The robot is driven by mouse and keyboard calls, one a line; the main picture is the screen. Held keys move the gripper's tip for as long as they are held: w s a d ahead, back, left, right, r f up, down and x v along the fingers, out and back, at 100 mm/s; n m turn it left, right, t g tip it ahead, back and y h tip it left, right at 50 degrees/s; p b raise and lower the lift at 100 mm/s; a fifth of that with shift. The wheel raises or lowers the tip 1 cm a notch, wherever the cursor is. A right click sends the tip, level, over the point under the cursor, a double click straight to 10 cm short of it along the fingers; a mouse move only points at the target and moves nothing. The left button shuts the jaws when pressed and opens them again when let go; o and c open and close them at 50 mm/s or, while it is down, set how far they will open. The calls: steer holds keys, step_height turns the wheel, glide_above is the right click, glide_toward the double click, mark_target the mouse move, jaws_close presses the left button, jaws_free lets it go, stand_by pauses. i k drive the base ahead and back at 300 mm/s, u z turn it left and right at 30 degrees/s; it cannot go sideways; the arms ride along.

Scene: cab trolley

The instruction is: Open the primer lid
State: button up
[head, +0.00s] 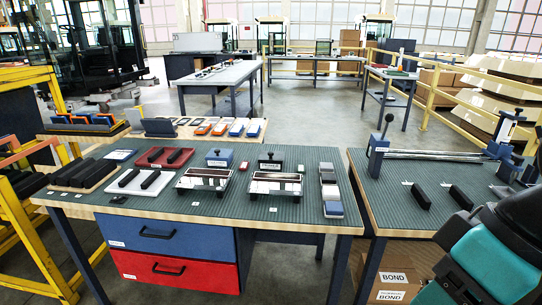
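Two small boxes with dark knobs on top stand at the back of the green-topped workbench (330,235). One is a blue-grey box (219,158), the other a paler box with a black knob (270,162). In front of them lie two shiny metal-topped trays, a left tray (204,180) and a right tray (275,186). I cannot read any label that says which is the primer, and I cannot tell whether a lid is open. My gripper is not in view; only part of my teal and black arm shows at the lower right.
A white tray (125,187) and a red tray (150,161) hold black bars on the bench's left. Blocks (331,190) line its right. A second bench (440,215) at right carries black bars and a long rail device (435,155). A yellow rack stands at left.

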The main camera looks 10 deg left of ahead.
mark_target(266, 157)
steer(key=u, duration=0.45)
steer(key=i, duration=0.55)
steer(key=u, duration=0.7)
steer(key=i, duration=1.6)
steer(key=z, duration=0.75)
